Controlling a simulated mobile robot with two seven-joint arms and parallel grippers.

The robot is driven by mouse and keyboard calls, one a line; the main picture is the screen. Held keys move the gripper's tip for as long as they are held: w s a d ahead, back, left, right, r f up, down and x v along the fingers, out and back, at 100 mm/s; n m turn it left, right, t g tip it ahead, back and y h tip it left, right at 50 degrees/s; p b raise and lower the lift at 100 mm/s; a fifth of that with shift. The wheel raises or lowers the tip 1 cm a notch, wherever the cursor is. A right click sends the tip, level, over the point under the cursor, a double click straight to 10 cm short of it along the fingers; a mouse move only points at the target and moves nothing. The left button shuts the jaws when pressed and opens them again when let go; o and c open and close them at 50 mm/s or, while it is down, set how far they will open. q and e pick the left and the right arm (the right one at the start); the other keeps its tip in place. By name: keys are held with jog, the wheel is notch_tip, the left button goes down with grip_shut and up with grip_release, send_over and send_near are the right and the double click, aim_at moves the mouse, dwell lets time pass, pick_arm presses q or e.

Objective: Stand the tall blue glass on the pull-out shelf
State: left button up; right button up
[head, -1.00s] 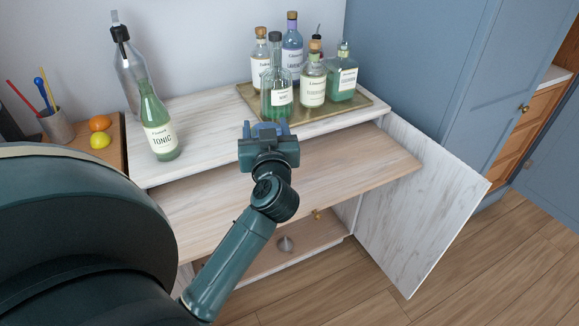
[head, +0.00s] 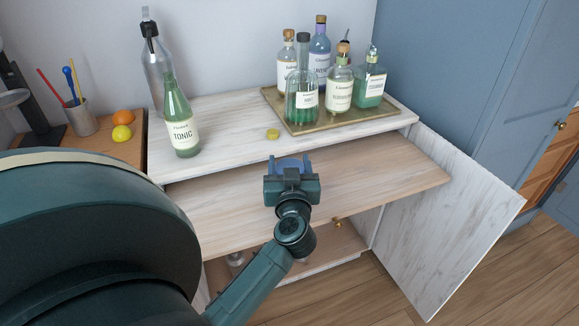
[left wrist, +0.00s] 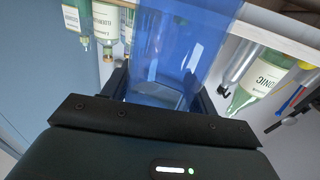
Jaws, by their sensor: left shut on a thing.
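My left gripper (head: 290,163) is shut on the tall blue glass (left wrist: 185,45), which is see-through and fills the upper middle of the left wrist view between the fingers. In the head view only a small blue part of the glass (head: 289,166) shows; the gripper hides the rest. The pull-out shelf (head: 385,180) is a pale wood board sticking out below the white counter top. The gripper and glass appear in front of the shelf's middle. Whether the glass touches the shelf is hidden. My right gripper is not in view.
A green tonic bottle (head: 180,122) and a clear bottle (head: 157,75) stand at the counter's left. A brass tray (head: 310,125) holds several bottles. An open cabinet door (head: 455,215) is at right. The visible shelf is clear.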

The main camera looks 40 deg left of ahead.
pick_arm(q)
jog(key=shift+f, duration=0.1)
jog(key=o, duration=1.5)
